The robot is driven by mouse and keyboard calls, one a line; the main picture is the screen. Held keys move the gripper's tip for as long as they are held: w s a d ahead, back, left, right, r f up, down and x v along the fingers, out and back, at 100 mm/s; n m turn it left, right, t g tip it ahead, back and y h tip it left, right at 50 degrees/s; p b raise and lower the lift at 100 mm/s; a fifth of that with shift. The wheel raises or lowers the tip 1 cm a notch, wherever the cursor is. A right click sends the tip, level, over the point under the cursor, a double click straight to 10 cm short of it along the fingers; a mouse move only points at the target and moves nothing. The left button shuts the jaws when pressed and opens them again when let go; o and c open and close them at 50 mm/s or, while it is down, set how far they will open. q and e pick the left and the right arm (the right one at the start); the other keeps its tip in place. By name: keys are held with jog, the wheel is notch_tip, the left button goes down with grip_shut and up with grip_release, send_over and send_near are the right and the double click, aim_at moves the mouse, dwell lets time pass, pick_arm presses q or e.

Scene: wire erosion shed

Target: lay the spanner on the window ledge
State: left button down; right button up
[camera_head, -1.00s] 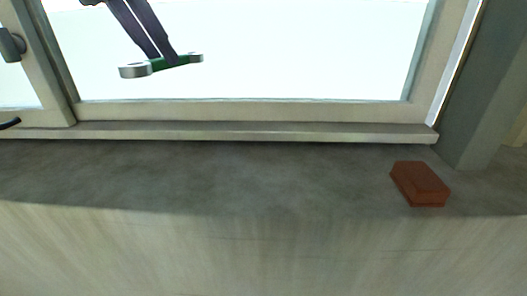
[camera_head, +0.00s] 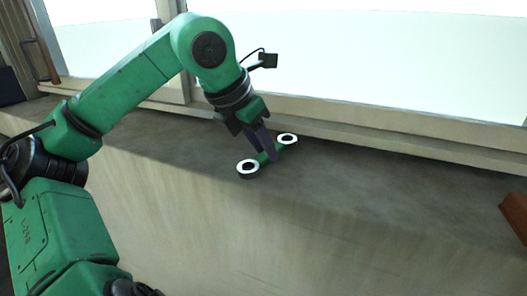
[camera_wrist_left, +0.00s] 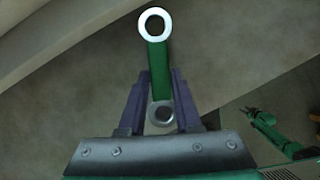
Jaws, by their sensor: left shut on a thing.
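The spanner (camera_head: 263,158) has a green shank and a pale metal ring at each end. It is over the grey window ledge (camera_head: 380,185), near the front edge, at a slant. I cannot tell whether it touches the ledge. My left gripper (camera_head: 268,150) comes down from above and is shut on the shank. In the left wrist view the spanner (camera_wrist_left: 157,62) sticks out between the fingers of the left gripper (camera_wrist_left: 159,85). A small green arm, likely my right one, shows there with its gripper (camera_wrist_left: 248,111), too small to read.
A red-brown brick (camera_head: 516,214) lies on the ledge at the right edge of the view. The window frame's sill (camera_head: 400,134) runs along the back of the ledge. The ledge between the spanner and the brick is clear.

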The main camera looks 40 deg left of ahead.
pick_arm(q)
jog(key=shift+w+f, duration=0.2)
jog(key=shift+f, duration=0.3)
jog(key=c, duration=0.6)
grip_release()
jog(key=shift+a, duration=0.1)
jog(key=shift+r, duration=0.1)
jog(key=v, duration=1.2)
jog(key=shift+b, duration=0.4)
jog(key=shift+w, duration=0.1)
